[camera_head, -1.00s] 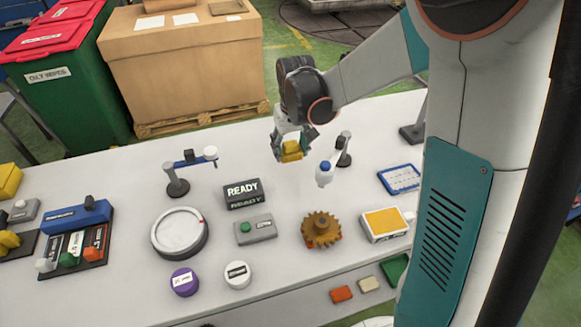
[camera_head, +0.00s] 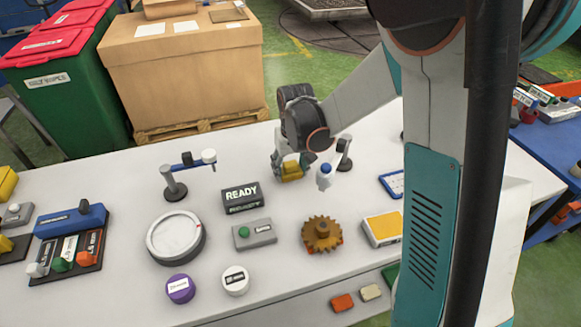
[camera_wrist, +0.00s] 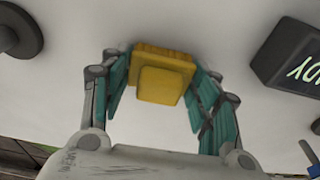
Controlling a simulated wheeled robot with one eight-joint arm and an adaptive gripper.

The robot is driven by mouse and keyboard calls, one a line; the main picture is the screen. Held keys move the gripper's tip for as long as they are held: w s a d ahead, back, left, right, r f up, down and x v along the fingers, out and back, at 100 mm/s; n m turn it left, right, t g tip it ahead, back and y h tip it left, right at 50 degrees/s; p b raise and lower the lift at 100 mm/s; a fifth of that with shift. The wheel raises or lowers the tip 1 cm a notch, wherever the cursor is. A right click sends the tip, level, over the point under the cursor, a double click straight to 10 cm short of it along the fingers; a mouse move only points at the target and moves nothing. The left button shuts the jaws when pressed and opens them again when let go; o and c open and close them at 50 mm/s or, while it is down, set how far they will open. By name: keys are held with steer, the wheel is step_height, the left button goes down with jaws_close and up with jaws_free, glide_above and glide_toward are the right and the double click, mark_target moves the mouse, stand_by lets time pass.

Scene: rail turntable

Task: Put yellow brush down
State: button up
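The yellow brush (camera_head: 291,172) is between the fingers of my gripper (camera_head: 291,165), at the back of the white table. In the wrist view the brush (camera_wrist: 160,82) shows as a yellow block on a wider yellow base. The teal finger pads of my gripper (camera_wrist: 160,75) lie against its left and right sides. The brush is at or just above the white tabletop (camera_wrist: 220,30); I cannot tell whether it touches.
A white bottle with a blue cap (camera_head: 325,177) and a dark stand (camera_head: 344,160) are close on the right. The READY sign (camera_head: 241,196) is in front on the left. A brown gear (camera_head: 321,234) is nearer. Bare tabletop lies left of the gripper.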

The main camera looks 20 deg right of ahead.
mark_target(292, 174)
steer(key=shift+o, duration=1.3)
step_height(292, 174, up, 12)
steer(key=s+p, duration=0.2)
steer(key=p, duration=0.3)
steer(key=s+r+t, duration=0.2)
steer(key=s+r, duration=0.2)
steer(key=s, duration=0.6)
steer(key=s+r+t, duration=0.3)
steer(key=s+r, duration=0.2)
steer(key=s, duration=0.6)
steer(key=shift+r, duration=0.2)
steer(key=shift+o, duration=0.5)
steer(key=shift+w, duration=0.15)
